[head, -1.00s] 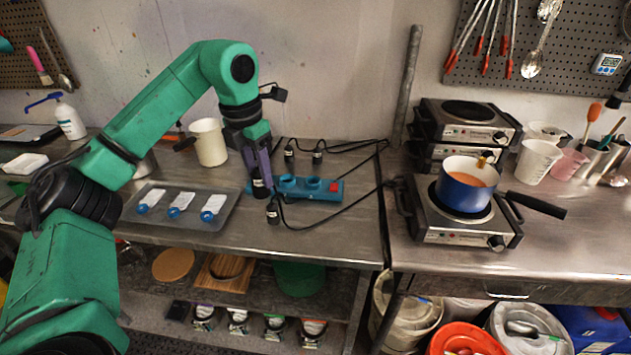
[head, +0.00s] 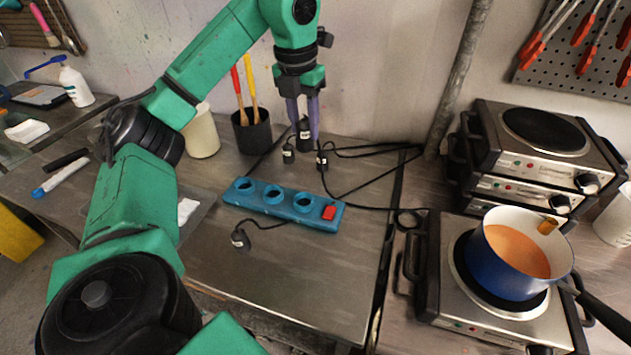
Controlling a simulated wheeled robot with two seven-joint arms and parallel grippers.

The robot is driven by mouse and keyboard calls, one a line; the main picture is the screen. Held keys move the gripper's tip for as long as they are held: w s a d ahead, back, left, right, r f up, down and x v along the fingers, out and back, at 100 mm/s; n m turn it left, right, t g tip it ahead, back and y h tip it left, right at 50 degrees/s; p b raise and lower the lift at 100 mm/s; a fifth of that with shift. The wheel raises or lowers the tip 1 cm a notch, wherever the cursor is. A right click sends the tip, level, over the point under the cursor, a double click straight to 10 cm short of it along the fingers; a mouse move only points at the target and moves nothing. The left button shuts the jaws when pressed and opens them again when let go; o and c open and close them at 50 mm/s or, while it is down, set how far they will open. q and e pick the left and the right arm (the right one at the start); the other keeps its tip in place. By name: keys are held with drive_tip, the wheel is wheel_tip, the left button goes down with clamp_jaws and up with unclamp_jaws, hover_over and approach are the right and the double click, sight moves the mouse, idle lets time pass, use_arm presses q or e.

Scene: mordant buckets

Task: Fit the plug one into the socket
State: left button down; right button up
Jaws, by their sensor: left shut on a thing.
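My left gripper (head: 303,118) points down behind the power strip and is shut on a black plug (head: 304,136) with a pale label, which hangs between its fingers. The blue socket strip (head: 261,205) lies on the steel table, with three round sockets in a row and a red switch at its right end. All three sockets look empty. Two other black plugs, a left one (head: 288,155) and a right one (head: 322,160), stand behind the strip. Another plug (head: 240,240) lies in front of it. Label marks are too small to read. My right gripper is not in view.
Black cables (head: 375,152) loop over the table behind and right of the strip. A dark pot (head: 251,135) with red and yellow handles and a white jug (head: 202,135) stand at the back. A hotplate with a blue saucepan (head: 500,270) is right.

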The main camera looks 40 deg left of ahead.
use_arm(q)
drive_tip(key=f+b, duration=0.1)
drive_tip(key=f, duration=0.4)
drive_tip(key=s+f+b, duration=0.1)
drive_tip(key=f+b, duration=0.1)
drive_tip(key=f, duration=0.4)
drive_tip(key=f+b, duration=0.1)
drive_tip(key=f, duration=0.4)
drive_tip(key=shift+s+f, duration=0.35)
drive_tip(key=shift+w+f, duration=0.15)
drive_tip(key=shift+f, duration=0.1)
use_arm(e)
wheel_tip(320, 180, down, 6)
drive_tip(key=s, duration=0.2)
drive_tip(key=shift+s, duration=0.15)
use_arm(q)
drive_tip(key=c, duration=0.9)
unclamp_jaws()
drive_tip(key=shift+f, duration=0.1)
drive_tip(key=o, duration=0.4)
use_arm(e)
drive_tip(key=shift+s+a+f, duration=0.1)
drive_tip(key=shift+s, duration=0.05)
